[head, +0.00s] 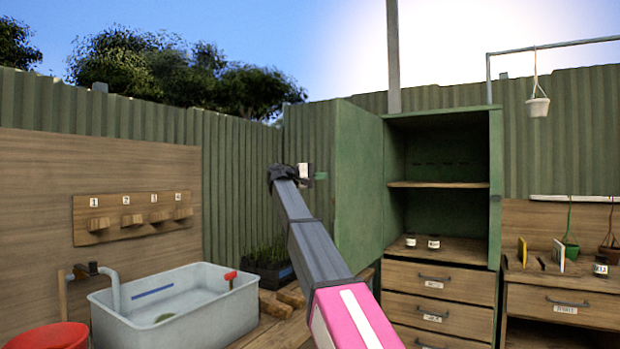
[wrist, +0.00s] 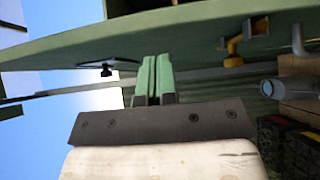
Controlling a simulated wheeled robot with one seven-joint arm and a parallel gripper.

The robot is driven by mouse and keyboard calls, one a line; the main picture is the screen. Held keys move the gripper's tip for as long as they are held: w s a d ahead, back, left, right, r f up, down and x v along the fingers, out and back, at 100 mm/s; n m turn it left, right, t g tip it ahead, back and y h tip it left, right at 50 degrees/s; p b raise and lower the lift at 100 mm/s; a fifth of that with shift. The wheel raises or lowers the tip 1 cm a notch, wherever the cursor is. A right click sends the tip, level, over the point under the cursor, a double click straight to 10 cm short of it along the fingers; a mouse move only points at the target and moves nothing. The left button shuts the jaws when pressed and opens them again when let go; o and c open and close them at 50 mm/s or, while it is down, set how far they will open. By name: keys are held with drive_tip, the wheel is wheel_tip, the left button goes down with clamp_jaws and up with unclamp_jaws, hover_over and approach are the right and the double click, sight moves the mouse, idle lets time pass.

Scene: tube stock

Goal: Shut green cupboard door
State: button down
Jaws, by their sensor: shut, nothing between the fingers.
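The green cupboard (head: 495,190) stands at the centre right, its upper compartment open to view. Its green door (head: 358,180) is swung wide open to the left, its inner face towards the head camera. My gripper (head: 321,176) is just left of the door, on its outer side. In the wrist view the green fingers (wrist: 153,60) are together and empty, pointing at the door panel (wrist: 190,28). A black handle (wrist: 108,68) shows on the panel, left of the fingertips. I cannot tell whether the fingers touch the door.
Two small jars (head: 433,242) stand on the cupboard's lower surface, above wooden drawers (head: 437,280). A grey sink (head: 180,305) and planter (head: 268,277) are at left. A bench (head: 560,297) with pots is at right. Corrugated fencing (head: 235,170) stands behind.

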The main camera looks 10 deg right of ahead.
drive_tip(key=shift+s+d, duration=0.75)
drive_tip(key=shift+d, duration=0.2)
drive_tip(key=s+d+n+t+y, duration=0.2)
drive_tip(key=s+d+n+t, duration=0.15)
drive_tip(key=d, duration=0.85)
drive_tip(key=s+d+n+t+y, duration=0.2)
drive_tip(key=s+d+t, duration=0.25)
drive_tip(key=d, duration=0.65)
drive_tip(key=s+d+n+t+y, duration=0.25)
drive_tip(key=s+d, duration=0.25)
drive_tip(key=d, duration=0.7)
drive_tip(key=w+d, duration=0.5)
drive_tip(key=d, duration=0.7)
drive_tip(key=w+d+n+t, duration=0.1)
drive_tip(key=w+d, duration=0.4)
drive_tip(key=d, duration=0.7)
drive_tip(key=w+d+t, duration=0.1)
drive_tip(key=w+d, duration=0.4)
drive_tip(key=d, duration=0.8)
drive_tip(key=shift+y, duration=0.35)
